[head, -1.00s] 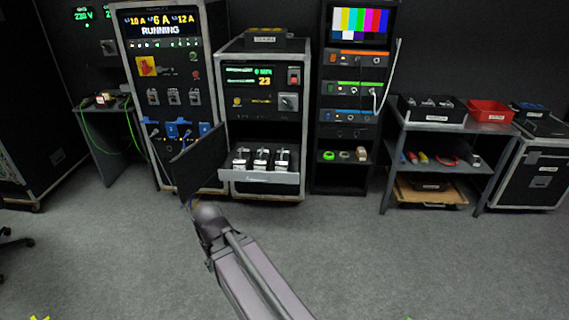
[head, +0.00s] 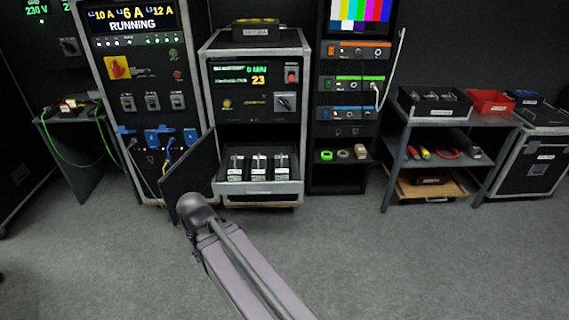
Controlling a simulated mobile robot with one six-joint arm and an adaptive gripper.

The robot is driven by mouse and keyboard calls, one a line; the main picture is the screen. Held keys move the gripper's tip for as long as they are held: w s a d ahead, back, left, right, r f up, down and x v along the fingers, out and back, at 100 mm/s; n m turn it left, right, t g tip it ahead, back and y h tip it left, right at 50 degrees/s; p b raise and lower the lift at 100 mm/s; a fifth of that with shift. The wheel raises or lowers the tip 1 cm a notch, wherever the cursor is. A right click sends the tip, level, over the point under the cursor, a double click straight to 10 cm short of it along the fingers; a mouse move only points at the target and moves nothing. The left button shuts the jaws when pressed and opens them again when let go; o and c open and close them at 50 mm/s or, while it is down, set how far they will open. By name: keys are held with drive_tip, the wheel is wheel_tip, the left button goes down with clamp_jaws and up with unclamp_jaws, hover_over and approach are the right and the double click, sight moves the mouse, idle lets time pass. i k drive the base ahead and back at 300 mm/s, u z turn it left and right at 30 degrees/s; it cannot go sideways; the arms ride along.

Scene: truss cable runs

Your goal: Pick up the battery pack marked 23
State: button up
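Three battery packs, white and black with handles, stand side by side in an open drawer (head: 262,188) low in the middle rack: a left pack (head: 236,172), a middle pack (head: 258,172) and a right pack (head: 281,172). Their markings are too small to read. The rack's panel display (head: 259,80) shows a yellow 23. My arm reaches up from the bottom of the head view toward the open door at the left of the drawer. My gripper is not visible; the end of the arm is hidden or out of sight.
The open dark door (head: 188,172) stands out at the left of the drawer. A power rack (head: 148,90) is on the left, a monitor rack (head: 341,170) on the right. A shelf table (head: 402,170) stands further right. The grey floor (head: 400,265) in front is clear.

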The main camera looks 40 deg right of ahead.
sight(282, 172)
drive_tip(key=z, duration=0.3)
drive_tip(key=i, duration=0.7)
drive_tip(key=z, duration=1.05)
drive_tip(key=i, duration=0.7)
drive_tip(key=z, duration=0.4)
